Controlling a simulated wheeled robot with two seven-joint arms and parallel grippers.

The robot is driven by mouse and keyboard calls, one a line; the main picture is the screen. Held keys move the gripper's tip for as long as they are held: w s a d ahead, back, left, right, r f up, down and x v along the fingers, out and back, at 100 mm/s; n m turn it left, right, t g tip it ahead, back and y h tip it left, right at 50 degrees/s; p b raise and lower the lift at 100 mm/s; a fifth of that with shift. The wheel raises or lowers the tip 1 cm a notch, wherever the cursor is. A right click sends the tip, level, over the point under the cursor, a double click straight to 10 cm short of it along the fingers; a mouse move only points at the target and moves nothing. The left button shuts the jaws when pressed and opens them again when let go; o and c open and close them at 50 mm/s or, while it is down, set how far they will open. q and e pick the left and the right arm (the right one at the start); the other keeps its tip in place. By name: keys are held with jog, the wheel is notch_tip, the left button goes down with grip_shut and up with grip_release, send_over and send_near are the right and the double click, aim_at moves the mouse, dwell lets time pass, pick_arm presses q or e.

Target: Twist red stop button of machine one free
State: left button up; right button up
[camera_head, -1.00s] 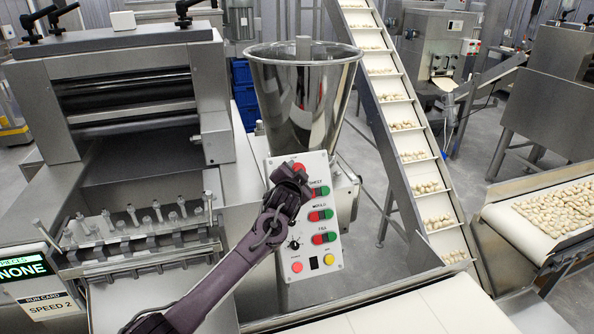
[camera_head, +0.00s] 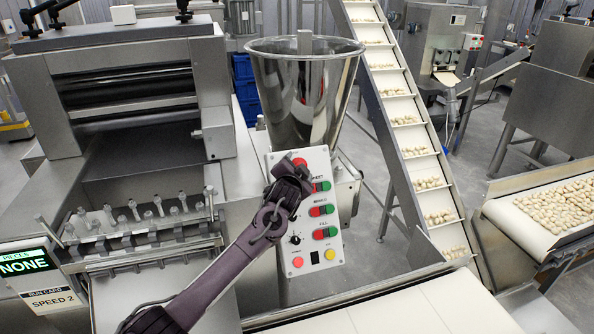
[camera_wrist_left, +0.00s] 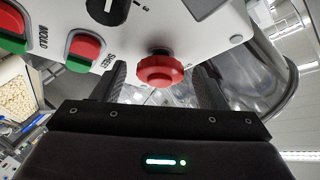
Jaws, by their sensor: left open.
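The red stop button (camera_head: 300,161) sits at the top of the white control panel (camera_head: 279,240) and is partly hidden by my gripper in the head view. In the left wrist view the button (camera_wrist_left: 160,69) is a red knob with a scalloped rim, standing out from the panel face. My left gripper (camera_head: 292,172) is at the upper part of the panel. Its fingers (camera_wrist_left: 162,92) are open, one to each side of the button, with a gap between each finger and the knob. I cannot tell how deep the knob lies between them.
Red and green button pairs (camera_head: 322,210), a black dial (camera_head: 295,240) and small red and yellow buttons line the panel below. A steel hopper (camera_head: 305,90) stands just behind. An inclined conveyor (camera_head: 412,135) rises to the right. The sheeting machine (camera_head: 130,95) is at left.

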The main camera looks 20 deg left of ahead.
pick_arm(q)
jog(key=shift+s+d, duration=0.1)
jog(key=shift+s, duration=0.55)
jog(key=b+v, duration=0.2)
jog(key=v, duration=0.4)
jog(key=shift+s+b, duration=0.2)
jog(key=shift+b, duration=0.15)
jog(key=shift+r, duration=0.1)
